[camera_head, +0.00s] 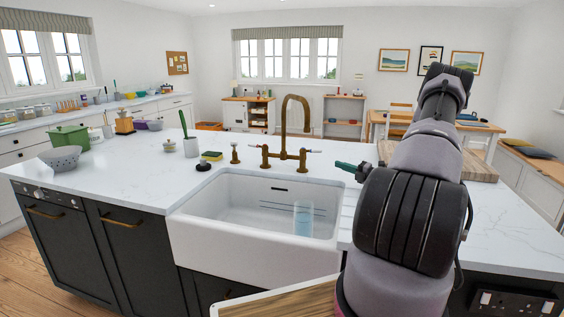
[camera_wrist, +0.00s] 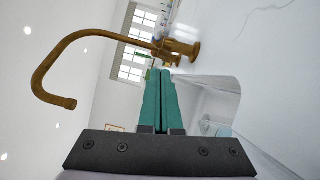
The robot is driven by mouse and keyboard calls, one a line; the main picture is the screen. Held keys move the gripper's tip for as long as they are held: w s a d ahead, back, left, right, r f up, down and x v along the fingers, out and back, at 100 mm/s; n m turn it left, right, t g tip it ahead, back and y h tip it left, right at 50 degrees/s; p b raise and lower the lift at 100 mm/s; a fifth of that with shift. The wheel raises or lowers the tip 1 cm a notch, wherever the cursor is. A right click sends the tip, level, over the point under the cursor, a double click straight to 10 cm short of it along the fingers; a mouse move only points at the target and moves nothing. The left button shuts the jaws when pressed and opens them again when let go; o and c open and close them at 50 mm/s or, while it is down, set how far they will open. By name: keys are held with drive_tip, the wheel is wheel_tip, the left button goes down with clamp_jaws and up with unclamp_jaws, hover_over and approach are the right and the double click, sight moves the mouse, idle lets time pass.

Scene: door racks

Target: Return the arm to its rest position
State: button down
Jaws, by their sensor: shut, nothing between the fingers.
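My arm rises at the right of the head view, bent, with its upper links in front of the counter. My gripper (camera_head: 346,166) points left, just right of the brass tap, above the counter by the sink's right rim. In the wrist view its two green fingers (camera_wrist: 158,75) lie together, shut and empty. In the head view part of the gripper is hidden behind my arm.
A white sink (camera_head: 205,238) holds a blue glass (camera_head: 303,218). A brass tap (camera_head: 284,155) stands behind it. A wooden board (camera_head: 482,172) lies right, partly behind my arm. A colander (camera_head: 60,158), green pot (camera_head: 70,138) and sponge (camera_head: 212,156) stand left.

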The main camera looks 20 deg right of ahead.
drive_tip(key=s+a+r+n+g, duration=0.4)
drive_tip(key=a+r+n, duration=0.3)
drive_tip(key=a, duration=0.1)
drive_tip(key=s+a+r+n+g, duration=0.4)
drive_tip(key=a+r+n, duration=0.3)
drive_tip(key=a+n, duration=0.15)
drive_tip(key=s+a+r+n+g, duration=0.4)
drive_tip(key=a+r+n, duration=0.3)
drive_tip(key=a, duration=0.2)
drive_tip(key=s+a+r+n+t+h, duration=0.1)
drive_tip(key=s+a+r+n+h, duration=0.1)
drive_tip(key=s+r+n, duration=0.3)
drive_tip(key=s+a+r+n+t+h, duration=0.1)
drive_tip(key=s+r+n+h, duration=0.4)
drive_tip(key=s+n, duration=0.9)
drive_tip(key=s+r+t, duration=0.1)
drive_tip(key=s, duration=0.4)
drive_tip(key=shift+a+r+h, duration=0.2)
drive_tip(key=shift+a+h, duration=0.1)
drive_tip(key=shift+a, duration=0.1)
